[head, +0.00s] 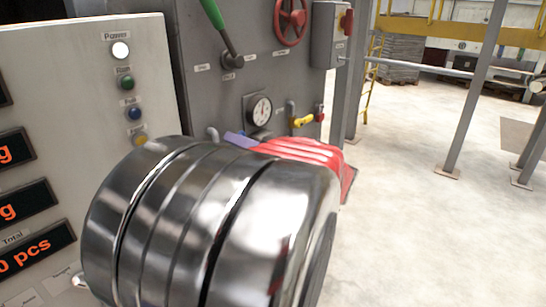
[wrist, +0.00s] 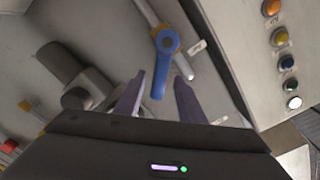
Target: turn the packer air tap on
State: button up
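A tap with a blue lever (wrist: 159,80) and a yellow-ringed hub sits on a silver pipe on the grey panel in the wrist view. I take it for the packer air tap, but its label is not readable. The lever's free end lies between the two purple fingers of my gripper (wrist: 158,84), with gaps on both sides. Whether it is at finger depth, I cannot tell. My gripper is open. In the head view, a purple finger (head: 240,140) shows past my arm, which hides the blue tap.
A pressure gauge (head: 258,109), a yellow tap (head: 302,121) and a red tap (head: 319,113) are on the panel. A green-handled lever (head: 222,30) and red handwheel (head: 290,20) are above. A control box with lamps (head: 120,50) stands left. Floor at right is open.

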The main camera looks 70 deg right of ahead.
jog(key=v, duration=1.2)
jog(key=shift+s, duration=0.15)
jog(key=shift+f, duration=0.1)
